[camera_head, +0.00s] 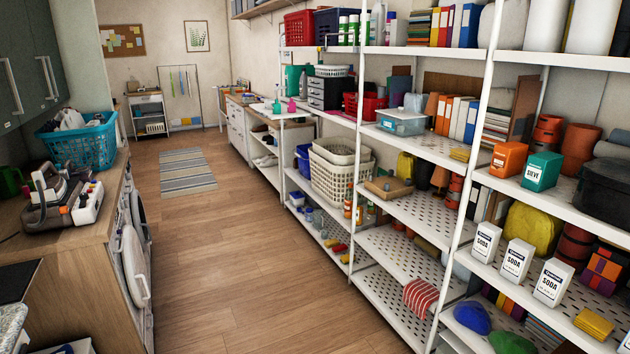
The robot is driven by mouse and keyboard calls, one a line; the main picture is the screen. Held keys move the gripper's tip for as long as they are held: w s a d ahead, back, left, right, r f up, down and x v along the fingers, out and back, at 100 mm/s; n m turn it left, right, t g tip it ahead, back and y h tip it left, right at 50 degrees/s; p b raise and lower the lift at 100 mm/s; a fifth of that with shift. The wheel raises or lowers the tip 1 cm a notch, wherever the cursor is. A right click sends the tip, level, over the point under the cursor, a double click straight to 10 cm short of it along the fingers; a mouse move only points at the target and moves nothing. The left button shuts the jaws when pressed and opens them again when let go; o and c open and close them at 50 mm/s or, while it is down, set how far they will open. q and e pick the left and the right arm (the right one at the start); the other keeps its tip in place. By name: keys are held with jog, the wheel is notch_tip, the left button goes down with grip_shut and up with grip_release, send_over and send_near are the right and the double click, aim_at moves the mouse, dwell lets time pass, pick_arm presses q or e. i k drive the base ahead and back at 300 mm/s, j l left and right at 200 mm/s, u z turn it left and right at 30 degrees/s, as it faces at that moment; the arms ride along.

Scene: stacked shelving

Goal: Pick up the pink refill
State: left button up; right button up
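A small pink bottle-like item (292,106) stands on a white shelf or counter top at mid-distance, near the left end of the shelving. It is too small to tell for sure whether it is the refill. A small teal bottle (277,107) stands just left of it. Neither of my grippers is in view.
White shelving (468,190) runs along the right, holding soda boxes (486,241), an orange box (508,159), a teal box (541,171) and baskets (335,180). A counter with a blue laundry basket (80,143) stands left. The wooden floor (235,265) between is clear, with a striped rug (187,170) farther back.

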aim_at(291, 105)
jog(key=i, duration=1.9)
jog(key=i+u, duration=0.1)
jog(key=i, duration=0.4)
jog(key=i+l+u, duration=0.1)
jog(key=i, duration=0.35)
jog(key=i+l+u, duration=0.1)
jog(key=i, duration=0.4)
jog(key=i+l+u, duration=0.1)
jog(key=i, duration=0.35)
jog(key=i+j+z, duration=0.1)
jog(key=z, duration=0.3)
jog(key=i+j+z, duration=0.1)
jog(key=z, duration=0.3)
jog(key=j+z, duration=0.1)
jog(key=z, duration=0.3)
jog(key=i+j+z, duration=0.1)
jog(key=z, duration=0.3)
jog(key=j, duration=0.1)
